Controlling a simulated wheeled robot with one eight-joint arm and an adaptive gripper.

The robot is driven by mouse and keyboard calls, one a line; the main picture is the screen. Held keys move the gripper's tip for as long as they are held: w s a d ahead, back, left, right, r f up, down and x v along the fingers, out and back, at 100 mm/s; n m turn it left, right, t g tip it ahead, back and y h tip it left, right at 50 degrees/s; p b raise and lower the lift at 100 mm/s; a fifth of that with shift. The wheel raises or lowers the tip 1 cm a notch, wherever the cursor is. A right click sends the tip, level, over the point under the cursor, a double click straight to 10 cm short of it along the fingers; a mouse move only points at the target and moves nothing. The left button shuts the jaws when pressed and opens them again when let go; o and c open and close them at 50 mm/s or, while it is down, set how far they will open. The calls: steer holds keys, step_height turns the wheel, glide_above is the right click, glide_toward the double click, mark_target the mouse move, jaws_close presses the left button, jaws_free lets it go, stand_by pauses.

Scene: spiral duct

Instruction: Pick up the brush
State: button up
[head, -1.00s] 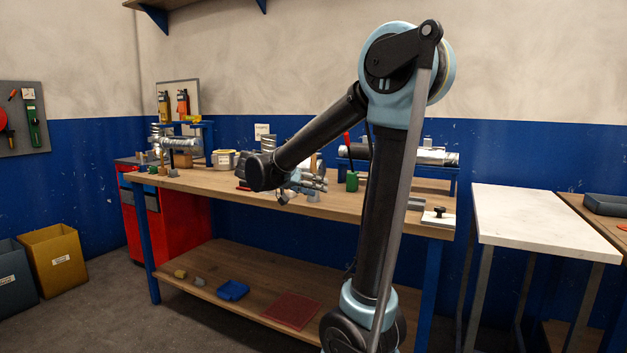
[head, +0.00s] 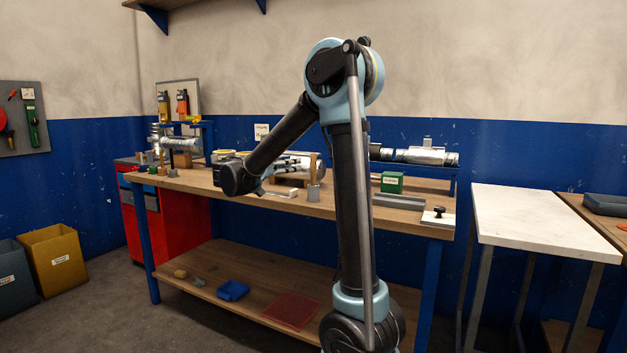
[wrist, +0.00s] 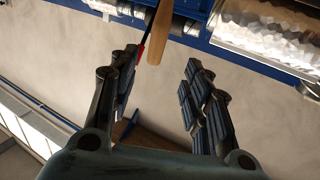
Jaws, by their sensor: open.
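My gripper (wrist: 162,78) is open, with its two ridged fingers apart and nothing between them in the wrist view. A wooden handle (wrist: 160,36) shows beyond the fingertips at the top of that view, with a thin red and black tool beside it; I cannot tell whether the handle is the brush's. In the head view my gripper (head: 288,164) is over the workbench (head: 345,211), partly hidden by my forearm. No brush can be made out for certain in the head view.
A grey cup (head: 313,193) and a green box (head: 391,182) stand on the bench. Spiral duct (head: 425,156) lies on a blue rack at the back right. A white table (head: 545,220) stands to the right. The bench's front strip is mostly clear.

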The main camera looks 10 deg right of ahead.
mark_target(313, 176)
steer(key=x, duration=1.1)
steer(key=shift+d+r, duration=0.3)
steer(key=shift+r, duration=0.1)
steer(key=shift+s, duration=0.1)
jaws_close()
